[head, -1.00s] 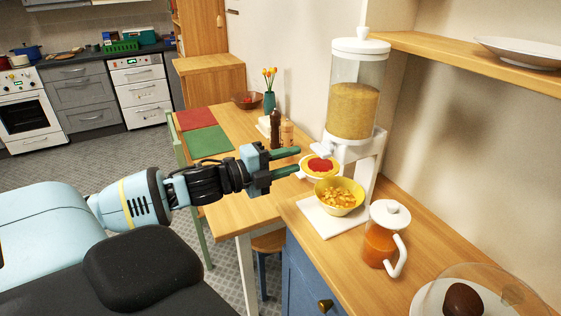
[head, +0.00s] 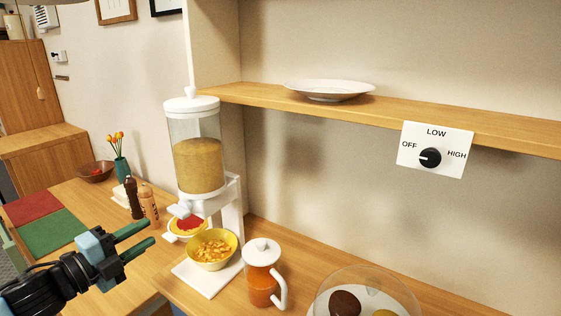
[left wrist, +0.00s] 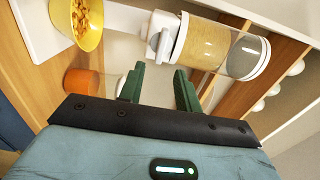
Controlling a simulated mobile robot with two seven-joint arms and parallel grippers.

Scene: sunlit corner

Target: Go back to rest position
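My left gripper (head: 139,240) shows at the lower left of the head view, its two green fingers apart with nothing between them. It is left of the white stand of the cereal dispenser (head: 198,150) and apart from it. In the left wrist view the open fingers (left wrist: 159,88) point toward the dispenser (left wrist: 215,48). A yellow bowl of cereal (head: 212,250) stands on the dispenser's white base; it also shows in the left wrist view (left wrist: 92,38). My right gripper is in neither view.
A jug of orange drink (head: 262,275) stands right of the bowl, with a glass-domed plate (head: 368,295) beyond. A shelf (head: 400,112) holds a white plate (head: 328,89). A dial sign (head: 435,150) is at its edge. Shakers (head: 149,204) and a vase (head: 121,170) stand on the left table.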

